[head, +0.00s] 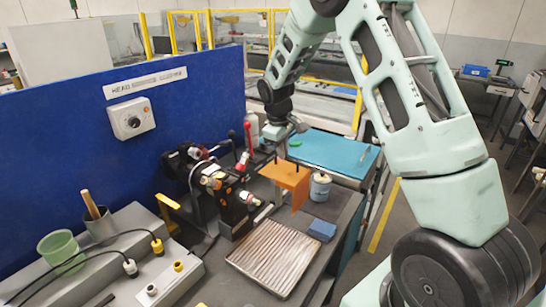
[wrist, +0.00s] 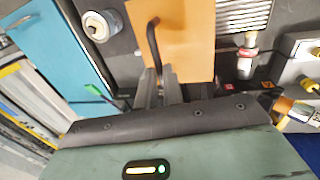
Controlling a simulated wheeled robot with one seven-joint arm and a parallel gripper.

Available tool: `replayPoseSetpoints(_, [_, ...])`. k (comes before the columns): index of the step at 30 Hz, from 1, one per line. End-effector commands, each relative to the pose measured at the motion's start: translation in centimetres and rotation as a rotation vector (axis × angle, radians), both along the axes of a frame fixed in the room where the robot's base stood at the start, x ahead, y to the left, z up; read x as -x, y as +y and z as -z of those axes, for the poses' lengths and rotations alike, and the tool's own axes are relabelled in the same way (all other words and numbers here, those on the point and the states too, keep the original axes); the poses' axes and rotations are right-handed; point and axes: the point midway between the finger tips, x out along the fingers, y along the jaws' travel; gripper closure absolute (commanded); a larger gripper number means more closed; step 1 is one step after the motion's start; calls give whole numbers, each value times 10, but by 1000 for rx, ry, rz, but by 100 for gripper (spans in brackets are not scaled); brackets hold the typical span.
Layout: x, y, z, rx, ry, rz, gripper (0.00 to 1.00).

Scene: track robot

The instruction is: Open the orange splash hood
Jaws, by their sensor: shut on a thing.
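The orange splash hood (head: 287,180) is a bent orange panel at the right end of the machine on the bench in the head view. It fills the top middle of the wrist view (wrist: 190,38), with a dark bar handle (wrist: 153,40) on its face. My gripper (wrist: 160,78) is at the near end of this handle, its fingers shut on it. In the head view my gripper (head: 279,147) is just above and behind the hood, and its fingertips are hard to make out there.
A blue panel (head: 85,125) rises behind the bench at left. A teal-topped table (head: 330,152) is beyond the bench.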

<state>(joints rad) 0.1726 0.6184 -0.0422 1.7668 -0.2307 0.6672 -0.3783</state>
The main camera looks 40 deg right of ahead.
Motion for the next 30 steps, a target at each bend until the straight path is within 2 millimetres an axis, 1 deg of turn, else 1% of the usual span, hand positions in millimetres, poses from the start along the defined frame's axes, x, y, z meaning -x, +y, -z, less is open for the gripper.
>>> replayPoseSetpoints(1, [-4,-11,-1,0,-2,3,100])
replayPoseSetpoints(3, [-9,-22,-1,1,-4,1,100])
replayPoseSetpoints(6, [-13,-34,-1,1,-4,0,100])
replayPoseSetpoints(9, [-16,-40,-1,1,-3,-1,100])
replayPoseSetpoints(13, [-17,-43,-1,1,-4,-1,100])
replayPoseSetpoints(21, [-17,-43,-1,1,-5,-1,100])
replayPoseSetpoints(22, [-17,-43,-1,1,-5,-1,86])
replayPoseSetpoints(24, [-17,-43,-1,1,-4,-2,69])
replayPoseSetpoints(30, [-17,-43,-1,1,-2,-1,69])
